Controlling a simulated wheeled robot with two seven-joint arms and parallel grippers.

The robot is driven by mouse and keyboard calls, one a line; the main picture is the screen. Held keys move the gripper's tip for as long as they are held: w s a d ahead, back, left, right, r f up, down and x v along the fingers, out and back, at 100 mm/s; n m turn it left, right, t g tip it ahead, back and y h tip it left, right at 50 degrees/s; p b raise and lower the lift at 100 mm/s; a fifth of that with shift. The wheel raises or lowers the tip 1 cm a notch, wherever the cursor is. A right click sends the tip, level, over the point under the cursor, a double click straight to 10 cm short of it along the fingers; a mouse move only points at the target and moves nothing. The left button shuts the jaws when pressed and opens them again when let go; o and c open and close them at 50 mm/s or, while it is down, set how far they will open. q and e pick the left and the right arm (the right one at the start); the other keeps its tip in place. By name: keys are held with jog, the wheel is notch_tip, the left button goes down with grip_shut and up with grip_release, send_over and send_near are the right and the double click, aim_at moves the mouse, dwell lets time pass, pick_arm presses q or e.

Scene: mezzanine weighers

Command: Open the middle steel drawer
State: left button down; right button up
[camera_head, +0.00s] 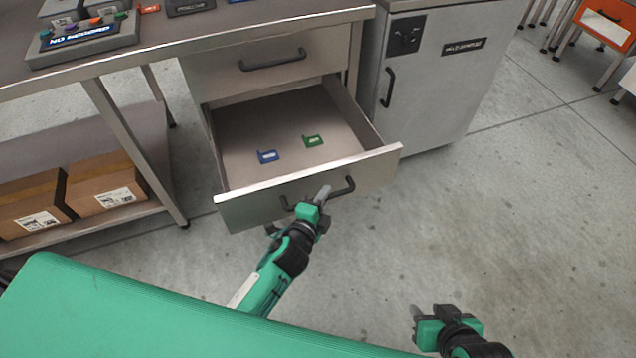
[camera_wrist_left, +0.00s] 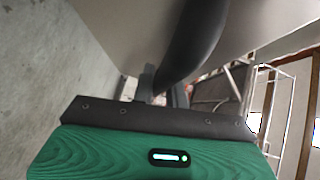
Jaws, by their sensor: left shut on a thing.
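The middle steel drawer (camera_head: 240,212) is pulled out from under the workbench, and its inside is in view. A blue piece (camera_head: 268,156) and a green piece (camera_head: 313,141) lie apart on its floor. My left gripper (camera_head: 322,194) is at the drawer's front, shut on the dark bar handle (camera_head: 345,187), hiding part of it. In the left wrist view the handle (camera_wrist_left: 195,45) runs large and dark between the fingers. My right gripper (camera_head: 418,318) is low on the right over the floor, away from the drawer; its finger gap is not clear.
A closed drawer (camera_head: 270,65) with its own handle sits above. A grey cabinet (camera_head: 435,80) stands close on the right. Cardboard boxes (camera_head: 105,182) rest on a low shelf at left. The floor (camera_head: 450,210) in front and to the right is clear.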

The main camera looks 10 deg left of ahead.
pick_arm(q)
jog(key=shift+s+d, duration=0.55)
jog(key=shift+s, duration=0.35)
jog(key=c, duration=1.4)
grip_release()
jog(key=v, duration=1.3)
jog(key=shift+s, duration=0.4)
pick_arm(e)
jog(key=shift+s+d+r+g, duration=0.1)
jog(key=shift+s+d+g, duration=0.2)
jog(key=shift+d, duration=0.15)
